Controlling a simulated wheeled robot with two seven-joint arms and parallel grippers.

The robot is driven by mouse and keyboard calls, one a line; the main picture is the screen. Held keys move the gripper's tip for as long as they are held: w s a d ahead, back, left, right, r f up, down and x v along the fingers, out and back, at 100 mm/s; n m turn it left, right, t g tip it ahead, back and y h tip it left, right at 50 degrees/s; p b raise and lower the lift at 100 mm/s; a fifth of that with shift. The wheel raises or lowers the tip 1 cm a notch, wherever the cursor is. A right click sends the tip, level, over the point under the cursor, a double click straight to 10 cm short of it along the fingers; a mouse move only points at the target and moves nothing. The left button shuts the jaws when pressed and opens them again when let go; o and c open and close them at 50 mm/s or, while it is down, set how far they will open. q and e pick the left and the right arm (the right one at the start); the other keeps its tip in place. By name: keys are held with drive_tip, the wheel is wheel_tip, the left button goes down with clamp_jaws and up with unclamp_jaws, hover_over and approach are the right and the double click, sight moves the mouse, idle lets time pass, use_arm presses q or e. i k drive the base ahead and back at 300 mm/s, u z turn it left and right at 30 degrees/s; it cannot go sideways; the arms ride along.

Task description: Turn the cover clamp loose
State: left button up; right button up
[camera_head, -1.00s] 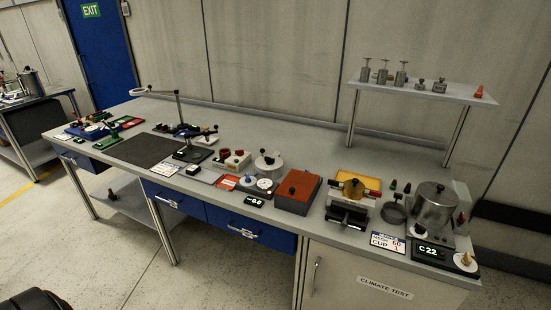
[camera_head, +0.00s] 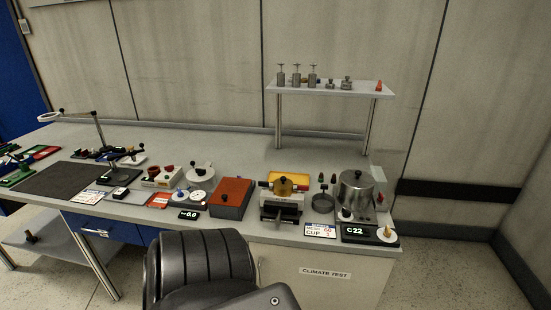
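I cannot tell for sure which part is the cover clamp. A steel pot with a lid and dark knob (camera_head: 356,192) stands at the right end of the bench. A device with a brass round part and a black front (camera_head: 283,199) stands left of it. A dark arm link of mine shows at the bottom centre, in front of the bench. Neither of my grippers is in the view.
The grey bench (camera_head: 243,154) has free room along its back. A raised shelf (camera_head: 330,89) carries several small metal weights and a red cone. A red-topped box (camera_head: 231,198), a C22 display (camera_head: 368,233) and a label card (camera_head: 320,231) sit near the front edge.

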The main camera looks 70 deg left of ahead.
sight(201, 171)
drive_tip(key=z, duration=0.3)
drive_tip(key=k, duration=1.05)
drive_tip(key=u, duration=1.6)
